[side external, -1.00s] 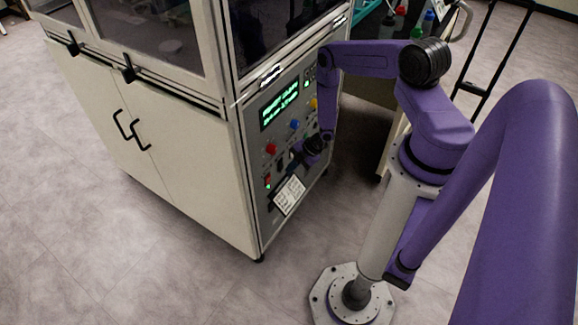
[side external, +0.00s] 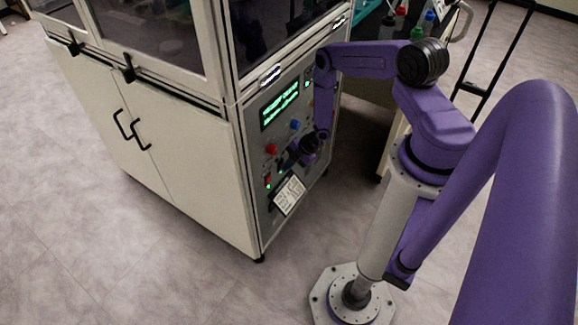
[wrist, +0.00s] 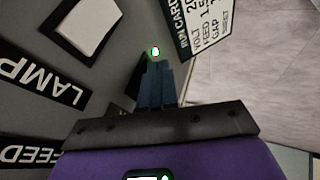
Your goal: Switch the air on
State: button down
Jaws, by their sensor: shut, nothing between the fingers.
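The control panel (side external: 262,150) on the machine's side carries a green-lit display (side external: 280,105), a red knob (side external: 271,149), a blue knob (side external: 295,125) and small switches. No label reading AIR is legible, so I cannot tell which control is the air switch. My gripper (side external: 287,164) is close to the lower panel, its tips small and dark there. In the wrist view my gripper (wrist: 154,68) is shut and empty, its blue-grey fingers pointing at the panel just below a lit green lamp (wrist: 155,51). I cannot tell whether the tips touch the panel.
A white run card (side external: 289,195) hangs low on the panel, close to my gripper; it also shows in the wrist view (wrist: 205,20). A pale square piece (wrist: 82,25) and the LAMP label (wrist: 40,82) lie left there. The floor (side external: 120,260) before the cabinet is clear.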

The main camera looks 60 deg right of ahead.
jog(key=shift+r, duration=0.15)
jog(key=shift+r, duration=0.65)
jog(key=s+d+r, duration=0.3)
jog(key=s+r, duration=0.5)
jog(key=s, duration=0.1)
jog(key=shift+d, duration=0.3)
jog(key=shift+f, duration=0.1)
jog(key=shift+f, duration=0.3)
